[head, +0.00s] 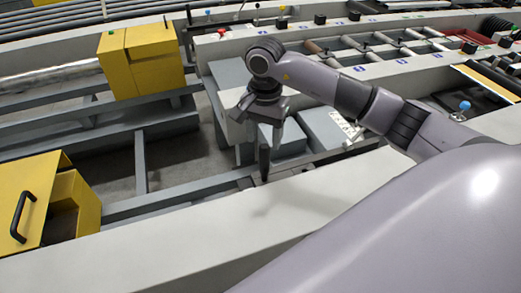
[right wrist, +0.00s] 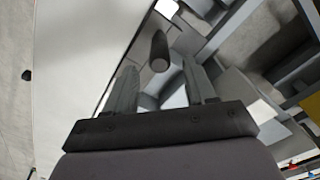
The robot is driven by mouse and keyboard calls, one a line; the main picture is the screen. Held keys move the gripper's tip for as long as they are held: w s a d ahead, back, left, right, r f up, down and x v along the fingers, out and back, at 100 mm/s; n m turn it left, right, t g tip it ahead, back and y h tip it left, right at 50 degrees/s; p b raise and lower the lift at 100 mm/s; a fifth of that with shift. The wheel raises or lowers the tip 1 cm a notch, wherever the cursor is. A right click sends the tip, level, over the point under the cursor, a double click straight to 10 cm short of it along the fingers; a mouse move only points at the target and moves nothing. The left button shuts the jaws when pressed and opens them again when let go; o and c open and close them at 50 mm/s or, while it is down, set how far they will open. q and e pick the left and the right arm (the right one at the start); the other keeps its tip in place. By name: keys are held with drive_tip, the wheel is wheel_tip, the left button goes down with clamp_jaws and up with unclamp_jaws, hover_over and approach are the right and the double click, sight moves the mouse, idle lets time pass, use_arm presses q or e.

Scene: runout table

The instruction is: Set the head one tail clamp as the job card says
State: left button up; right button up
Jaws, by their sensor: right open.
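A dark upright lever handle (head: 264,162), likely the tail clamp's, stands at the inner edge of the pale beam. In the right wrist view its dark rounded end (right wrist: 160,52) shows between the fingers' lines, a little beyond their tips. My right gripper (head: 258,130) points down just above the handle, with its fingers apart and nothing in it. A white printed sheet (head: 346,127) lies right of the gripper; its text is too small to read. My left gripper is not in view.
The pale beam (head: 180,243) runs along the front. Yellow boxes (head: 142,62) stand on the left, one with a black handle (head: 22,217). Grey boxes (head: 325,130) sit behind the gripper. A blue knob (head: 464,105) is at the right. A roller track (head: 385,52) lies behind.

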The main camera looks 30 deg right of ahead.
sight(265, 155)
wheel_tip(265, 155, down, 7)
drive_tip(key=shift+r+p, duration=0.1)
drive_tip(key=shift+p, duration=0.35)
drive_tip(key=shift+c, duration=0.3)
drive_tip(key=shift+d, duration=0.1)
clamp_jaws()
